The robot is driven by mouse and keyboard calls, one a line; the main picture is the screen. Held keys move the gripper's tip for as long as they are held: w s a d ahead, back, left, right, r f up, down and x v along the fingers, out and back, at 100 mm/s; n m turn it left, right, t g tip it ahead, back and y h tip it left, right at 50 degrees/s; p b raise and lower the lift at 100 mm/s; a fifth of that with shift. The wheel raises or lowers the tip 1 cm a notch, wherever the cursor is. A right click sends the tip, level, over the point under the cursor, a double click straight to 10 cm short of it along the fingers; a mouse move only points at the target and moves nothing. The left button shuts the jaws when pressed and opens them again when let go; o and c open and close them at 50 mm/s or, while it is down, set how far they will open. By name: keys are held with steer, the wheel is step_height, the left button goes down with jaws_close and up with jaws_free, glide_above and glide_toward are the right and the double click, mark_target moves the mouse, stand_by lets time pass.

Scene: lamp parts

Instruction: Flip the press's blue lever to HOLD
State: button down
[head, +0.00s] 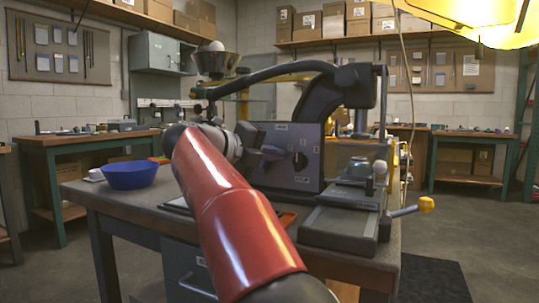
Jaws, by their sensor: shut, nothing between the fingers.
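The press (352,95) stands on the workbench, with a dark curved frame and a long dark arm reaching left. A dark blue-grey control panel (312,145) with small white labels and a black knob (300,161) faces me. My gripper (258,151) is shut and empty, at the left part of this panel, partly behind my red arm. A small blue-grey piece beside the fingertips could be the blue lever or part of my gripper; I cannot tell. The lever's position and the HOLD marking cannot be made out. I cannot tell whether my gripper touches the panel.
A blue bowl (131,175) sits on the workbench (75,190) at left. A yellow lamp shade (480,22) hangs at upper right. Open floor lies at right.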

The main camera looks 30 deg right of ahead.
mark_target(272, 144)
steer(key=shift+w+a+r+n+h+p, duration=0.2)
steer(key=shift+w+r+n+h+p, duration=0.15)
steer(key=shift+n+p, duration=0.45)
steer(key=shift+w+a+r+p, duration=0.15)
steer(key=shift+r+p, duration=0.05)
steer(key=shift+p, duration=0.5)
steer(key=shift+w+a+r+n+h+p, duration=0.15)
steer(key=shift+w+a+n+h+p, duration=0.1)
steer(key=shift+n+h+p, duration=0.25)
steer(key=shift+w+a+r+n+h+p, duration=0.15)
steer(key=shift+w+n+h+p, duration=0.1)
steer(key=shift+n+p, duration=0.45)
steer(key=n+p, duration=0.1)
steer(key=w+a+n+h+p, duration=0.1)
steer(key=n, duration=0.1)
steer(key=shift+w+a+t, duration=0.1)
steer(key=shift+w+t, duration=0.15)
steer(key=shift+t, duration=0.15)
steer(key=shift+w+a+f+n+t+h+p, duration=0.1)
steer(key=shift+w+a+n+t+h+p, duration=0.25)
steer(key=shift+n, duration=0.65)
steer(key=shift+w+a+f+n+t+h+p, duration=0.1)
steer(key=shift+w+a+n+t+h, duration=0.25)
steer(key=shift+n, duration=0.65)
steer(key=shift+w+d, duration=0.1)
steer(key=shift+f, duration=0.15)
